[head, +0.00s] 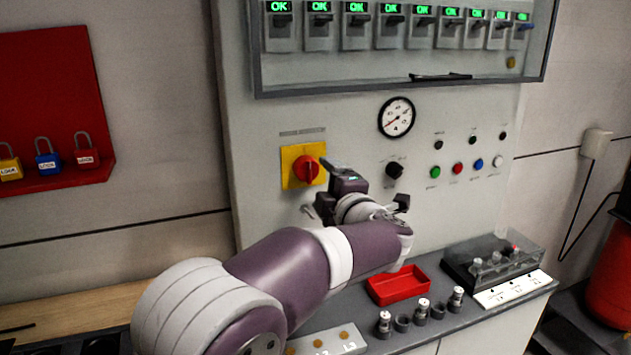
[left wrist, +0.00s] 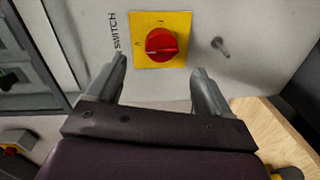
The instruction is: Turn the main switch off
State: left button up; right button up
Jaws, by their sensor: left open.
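The main switch is a red rotary knob (head: 306,169) on a yellow plate (head: 290,160) on the grey cabinet front. In the left wrist view the red knob (left wrist: 161,44) and yellow plate (left wrist: 178,20) lie just beyond the fingertips, with part of the word SWITCH beside the plate. My left gripper (head: 319,188) is at the panel, just right of and below the knob in the head view. In the left wrist view its fingers (left wrist: 160,72) are spread and empty, with the knob ahead between them, apart from both. My right gripper is not in view.
A small metal peg (left wrist: 220,46) sticks out beside the plate. A black selector (head: 394,170) and gauge (head: 397,117) are to the right. A glazed breaker box (head: 400,88) is above. A red tray (head: 398,286) and several fuses stand on the ledge below. Padlocks hang left.

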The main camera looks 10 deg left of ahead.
pick_arm(q)
jog(key=v, duration=0.4)
jog(key=shift+s+d, duration=0.2)
jog(key=shift+s, duration=0.05)
jog(key=w+d+f+m+h, duration=0.1)
jog(key=d+f+m+h, duration=0.6)
jog(key=d+m+h, duration=0.5)
jog(key=s+a+f+m+g, duration=0.1)
jog(key=s+f+m+g, duration=0.25)
jog(key=f+m, duration=0.3)
jog(key=s+a+f+m+g+y+p, duration=0.1)
jog(key=s+a+f+g, duration=0.3)
jog(key=s+a, duration=0.5)
jog(key=s+a+f+m+g+y+p, duration=0.1)
jog(key=s+a+f+m+g+p, duration=0.2)
jog(key=s+a+f, duration=0.6)
jog(key=s+g, duration=0.2)
jog(key=s, duration=0.2)
jog(key=shift+a, duration=0.15)
